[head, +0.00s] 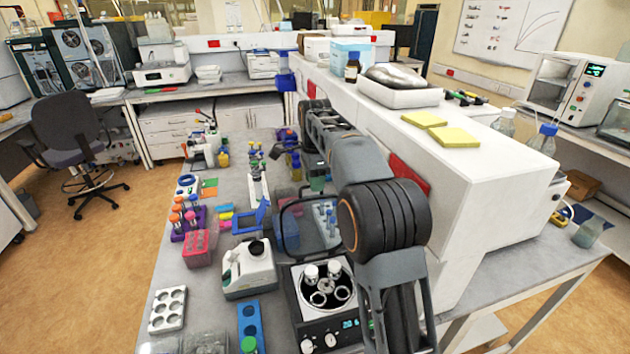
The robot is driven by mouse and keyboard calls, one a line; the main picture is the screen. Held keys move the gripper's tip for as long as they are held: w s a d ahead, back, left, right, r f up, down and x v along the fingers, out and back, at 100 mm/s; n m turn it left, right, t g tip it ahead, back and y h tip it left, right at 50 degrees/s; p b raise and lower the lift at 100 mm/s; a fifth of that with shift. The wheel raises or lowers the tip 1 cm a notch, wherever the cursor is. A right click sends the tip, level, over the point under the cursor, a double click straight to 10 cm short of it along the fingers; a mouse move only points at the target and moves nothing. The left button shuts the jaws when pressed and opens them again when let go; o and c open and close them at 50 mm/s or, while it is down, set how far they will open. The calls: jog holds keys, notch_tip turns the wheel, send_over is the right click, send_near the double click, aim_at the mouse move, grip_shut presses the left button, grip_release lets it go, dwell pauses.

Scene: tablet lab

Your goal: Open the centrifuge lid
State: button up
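The centrifuge (296,297) stands at the front of the bench, with two knobs and a lit green display on its front. Its lid (283,238), a dark frame with a clear window, stands raised at the back of the housing. The rotor (324,288) is exposed, with white-capped tubes and round holes in it. My arm rises at the right of the centrifuge and reaches away over the bench. My gripper (284,150) seems to be the small dark part at its far end, beyond the lid and apart from it. Its fingers are too small to make out.
A white benchtop device (248,270) and a blue tube rack (250,325) stand left of the centrifuge. Pink and purple racks (198,248) and a white well plate (168,310) lie further left. A long white shelf unit (470,165) bounds the right side.

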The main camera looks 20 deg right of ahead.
jog(key=shift+f, duration=0.1)
jog(key=shift+c, duration=0.3)
grip_shut()
